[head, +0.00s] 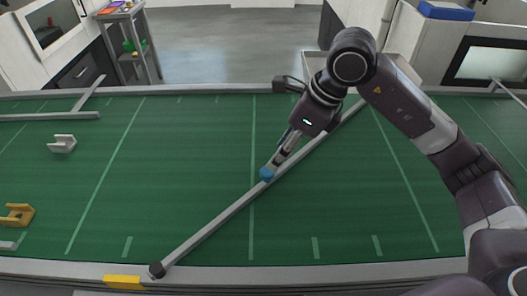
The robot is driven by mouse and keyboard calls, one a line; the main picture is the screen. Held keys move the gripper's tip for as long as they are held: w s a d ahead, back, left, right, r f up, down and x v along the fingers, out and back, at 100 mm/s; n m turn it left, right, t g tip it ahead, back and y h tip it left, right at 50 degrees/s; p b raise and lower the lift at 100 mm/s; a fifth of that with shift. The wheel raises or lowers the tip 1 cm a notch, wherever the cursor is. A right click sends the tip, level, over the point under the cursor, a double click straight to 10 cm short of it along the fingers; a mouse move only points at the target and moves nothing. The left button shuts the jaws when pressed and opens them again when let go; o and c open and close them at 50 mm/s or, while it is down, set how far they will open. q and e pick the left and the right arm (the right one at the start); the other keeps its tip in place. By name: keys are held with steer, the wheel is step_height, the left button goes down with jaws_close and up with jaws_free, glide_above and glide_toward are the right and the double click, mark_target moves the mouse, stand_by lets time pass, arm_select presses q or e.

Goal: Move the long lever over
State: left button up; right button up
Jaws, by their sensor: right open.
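The long lever (213,223) is a grey bar lying slantwise over the green board. It runs from a dark round end (157,270) at the board's front edge up to the right, where my arm hides part of it. My right gripper (268,174) is open, and its blue tip is at the middle of the lever. I cannot tell whether the tip touches the bar. My left gripper is not in view.
A yellow block (125,282) sits on the front rim. A white bracket (62,143) and a yellow bracket (18,215) lie at the left. Grey bars (88,93) stand at the back left. The green board (330,215) is clear right of the lever.

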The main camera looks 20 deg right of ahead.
mark_target(267, 171)
steer(key=x, duration=0.2)
steer(key=p+x, duration=0.1)
steer(key=shift+s+a+f, duration=0.2)
steer(key=shift+f, duration=0.1)
steer(key=x, duration=0.3)
steer(key=shift+w+a+f+p, duration=0.1)
steer(key=shift+w+f+p, duration=0.15)
steer(key=shift+p, duration=0.15)
steer(key=c, duration=0.5)
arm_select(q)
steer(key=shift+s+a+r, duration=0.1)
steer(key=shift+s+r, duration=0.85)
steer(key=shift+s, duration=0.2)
arm_select(e)
jaws_close()
